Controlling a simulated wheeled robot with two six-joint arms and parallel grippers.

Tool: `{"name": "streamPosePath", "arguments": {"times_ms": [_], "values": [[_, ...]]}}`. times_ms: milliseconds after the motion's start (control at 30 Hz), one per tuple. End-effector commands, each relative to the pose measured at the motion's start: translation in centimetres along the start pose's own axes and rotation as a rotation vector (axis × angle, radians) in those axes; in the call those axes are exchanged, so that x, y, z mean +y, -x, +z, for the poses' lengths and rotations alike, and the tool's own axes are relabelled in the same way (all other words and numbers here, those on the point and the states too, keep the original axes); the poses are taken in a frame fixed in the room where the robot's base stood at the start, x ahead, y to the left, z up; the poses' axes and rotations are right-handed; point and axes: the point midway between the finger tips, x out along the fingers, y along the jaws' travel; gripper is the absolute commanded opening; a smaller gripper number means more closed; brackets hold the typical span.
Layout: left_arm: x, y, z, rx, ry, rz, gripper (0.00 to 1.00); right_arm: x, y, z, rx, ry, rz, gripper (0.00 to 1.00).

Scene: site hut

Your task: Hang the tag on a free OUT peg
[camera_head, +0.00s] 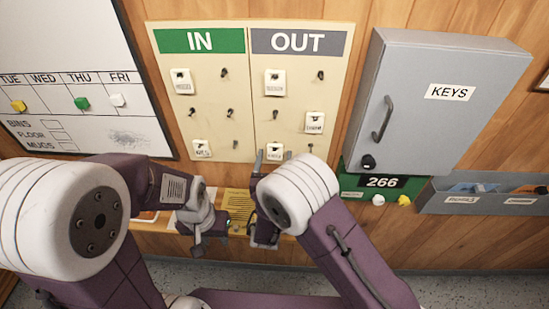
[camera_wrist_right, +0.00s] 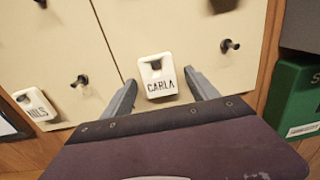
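The cream board has a green IN half (camera_head: 207,125) and a grey-headed OUT half (camera_head: 292,100). A white tag reading CARLA (camera_wrist_right: 157,78) is at the lower left of OUT, with a dark peg end at its hole; it also shows in the head view (camera_head: 275,150). My right gripper (camera_wrist_right: 160,85) is open, one finger on each side of this tag, with small gaps. Other OUT tags hang at upper left (camera_head: 275,87) and middle right (camera_head: 314,124). Bare OUT pegs show at upper right (camera_head: 320,75), middle left (camera_head: 275,115) and lower right (camera_wrist_right: 228,46). My left gripper (camera_head: 208,240) is low, away from the board.
IN holds a tag at upper left (camera_head: 182,86) and a NILS tag (camera_wrist_right: 35,106) at lower left, plus several bare pegs. A grey KEYS cabinet (camera_head: 430,105) stands out right of the board. A green 266 box (camera_head: 380,183) and grey wall tray (camera_head: 480,203) sit below it.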

Motion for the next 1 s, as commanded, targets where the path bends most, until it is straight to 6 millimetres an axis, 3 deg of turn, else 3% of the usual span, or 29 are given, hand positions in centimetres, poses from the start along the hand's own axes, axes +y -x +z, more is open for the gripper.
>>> {"name": "streamPosePath", "arguments": {"times_ms": [167, 400, 600, 1000], "values": [[0.0, -0.3, 0.0, 0.0, 0.0, 0.0, 0.36, 0.1, 0.5, -0.1, 0.0, -0.001, 0.002, 0.68], [0.0, -2.2, 0.2, 0.0, 0.0, 0.0, 0.36, 0.2, 5.6, -0.4, 0.001, 0.0, 0.006, 0.68], [-0.1, -2.9, 0.3, 0.0, 0.0, 0.0, 0.36, 0.1, 8.6, -0.2, 0.0, 0.0, 0.003, 0.68], [-0.1, -2.8, 0.3, 0.0, 0.0, 0.0, 0.36, -0.5, 8.9, 0.0, 0.005, -0.004, -0.017, 0.68]]}}
